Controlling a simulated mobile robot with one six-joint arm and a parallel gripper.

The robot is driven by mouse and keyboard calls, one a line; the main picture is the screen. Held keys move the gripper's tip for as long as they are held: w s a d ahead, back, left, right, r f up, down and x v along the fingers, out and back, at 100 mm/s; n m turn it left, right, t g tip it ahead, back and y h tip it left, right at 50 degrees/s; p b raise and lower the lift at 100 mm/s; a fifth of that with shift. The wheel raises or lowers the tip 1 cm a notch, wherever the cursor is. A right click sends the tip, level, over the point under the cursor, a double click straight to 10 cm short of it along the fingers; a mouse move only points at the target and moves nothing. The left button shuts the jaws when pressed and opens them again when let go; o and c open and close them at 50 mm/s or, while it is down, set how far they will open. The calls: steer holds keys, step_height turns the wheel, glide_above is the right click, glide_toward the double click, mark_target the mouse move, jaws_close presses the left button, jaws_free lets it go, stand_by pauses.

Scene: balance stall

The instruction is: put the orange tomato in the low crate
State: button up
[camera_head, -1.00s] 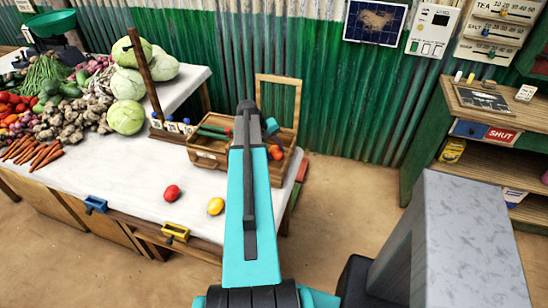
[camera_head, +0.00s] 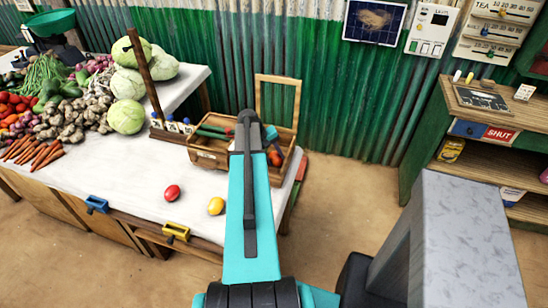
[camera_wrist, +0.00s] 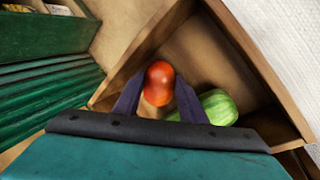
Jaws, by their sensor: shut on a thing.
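The orange tomato (camera_wrist: 159,82) is pinched between the two dark fingers of my gripper (camera_wrist: 157,98) in the wrist view. My gripper is shut on it, over the inside of the low wooden crate (camera_wrist: 262,58). I cannot tell whether the tomato touches the crate floor. In the head view the crate (camera_head: 208,156) stands at the right end of the white-covered table. My arm hides part of the crate, and an orange patch of tomato (camera_head: 275,158) shows just right of the arm.
A green striped fruit (camera_wrist: 217,107) lies in the crate beside the gripper. A red tomato (camera_head: 172,192) and a yellow one (camera_head: 216,206) lie on the table (camera_head: 130,180) in front. Cabbages (camera_head: 126,116) and other vegetables fill the left side. A wooden post (camera_head: 143,70) rises left of the crate.

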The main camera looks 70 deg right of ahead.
steer(key=shift+f, duration=0.15)
steer(key=o, duration=0.8)
steer(key=shift+r, duration=0.25)
steer(key=b+v, duration=0.3)
steer(key=v, duration=0.9)
steer(key=shift+f, duration=0.1)
stand_by(0.3)
